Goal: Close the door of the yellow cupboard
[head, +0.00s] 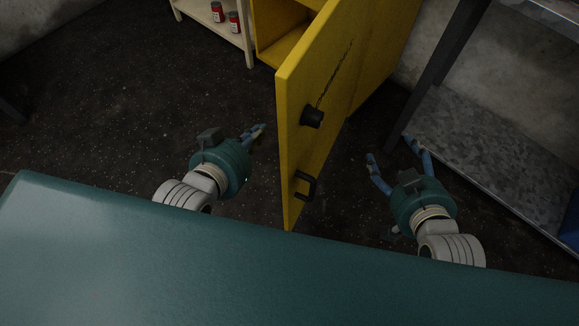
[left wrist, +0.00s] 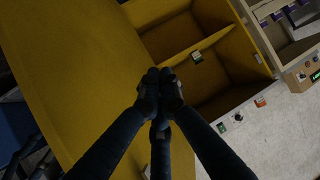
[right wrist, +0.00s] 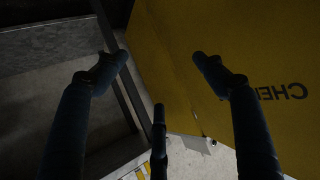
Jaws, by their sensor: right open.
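The yellow cupboard (head: 388,45) stands at the top of the head view.
A pale shelf (head: 248,45) with red cans (head: 233,20) stands left of the cupboard. A dark-framed metal rack (head: 490,155) stands close on the right. The dark floor (head: 130,90) left of the door is clear. A teal surface (head: 250,270) fills the foreground.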

